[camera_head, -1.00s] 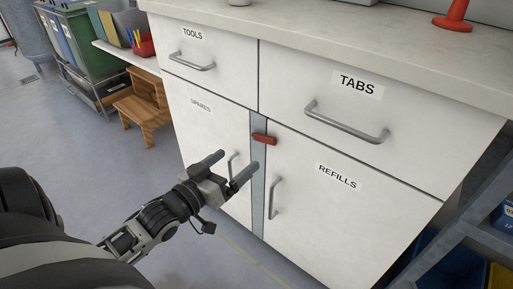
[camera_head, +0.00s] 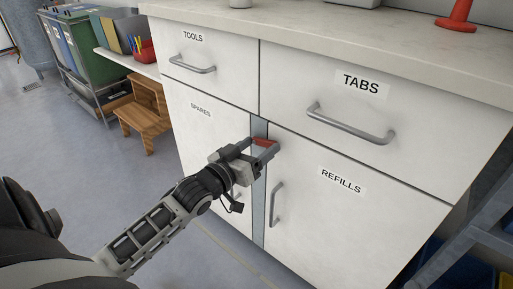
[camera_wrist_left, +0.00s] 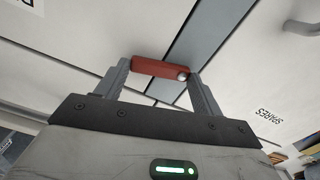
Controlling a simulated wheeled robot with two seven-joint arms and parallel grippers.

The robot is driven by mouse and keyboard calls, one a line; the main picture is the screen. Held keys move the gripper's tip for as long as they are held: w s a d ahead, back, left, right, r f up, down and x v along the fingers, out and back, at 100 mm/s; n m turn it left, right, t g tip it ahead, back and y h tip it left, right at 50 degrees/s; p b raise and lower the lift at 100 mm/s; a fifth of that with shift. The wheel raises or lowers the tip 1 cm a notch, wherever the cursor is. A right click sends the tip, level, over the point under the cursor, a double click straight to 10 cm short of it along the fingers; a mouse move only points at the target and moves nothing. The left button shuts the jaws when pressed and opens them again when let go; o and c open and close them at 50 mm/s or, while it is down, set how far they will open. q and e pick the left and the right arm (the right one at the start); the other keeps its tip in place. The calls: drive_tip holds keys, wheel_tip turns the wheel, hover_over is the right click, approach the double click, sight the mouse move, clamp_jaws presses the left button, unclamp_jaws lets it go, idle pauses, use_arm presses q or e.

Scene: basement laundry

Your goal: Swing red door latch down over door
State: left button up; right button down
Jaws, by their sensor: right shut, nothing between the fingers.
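The red latch (camera_head: 265,142) lies roughly level, from the grey strip between the two lower doors across the top edge of the REFILLS door (camera_head: 340,215). In the left wrist view the latch (camera_wrist_left: 158,68) shows a round silver pin at its strip end. My left gripper (camera_head: 254,149) is open at the latch. In its wrist view the fingers (camera_wrist_left: 162,88) stand on either side of the latch's two ends. I cannot tell whether either finger touches it. My right gripper is not in view.
The SPARES door (camera_head: 205,135) is left of the strip. Bar handles stick out from the drawers, and one (camera_head: 276,203) from the REFILLS door. A wooden step stool (camera_head: 146,115) stands at the left, a metal rack (camera_head: 480,215) at the right. The floor before the cabinet is clear.

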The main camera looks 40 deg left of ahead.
use_arm(q)
drive_tip(key=shift+r+m+p, duration=0.1)
drive_tip(key=shift+m+p, duration=0.3)
drive_tip(key=shift+p, duration=0.4)
drive_tip(key=shift+c, duration=0.3)
drive_tip(key=shift+d+f+m+p, duration=0.1)
drive_tip(key=shift+f+m+p, duration=0.2)
drive_tip(key=shift+m+p, duration=0.5)
drive_tip(key=shift+f+m, duration=0.15)
drive_tip(key=shift+m, duration=0.25)
drive_tip(key=o, duration=1)
use_arm(e)
drive_tip(key=shift+s+d+f+n+g+h, duration=0.1)
drive_tip(key=shift+d+f+n+g+h, duration=0.3)
drive_tip(key=shift+n+h, duration=0.1)
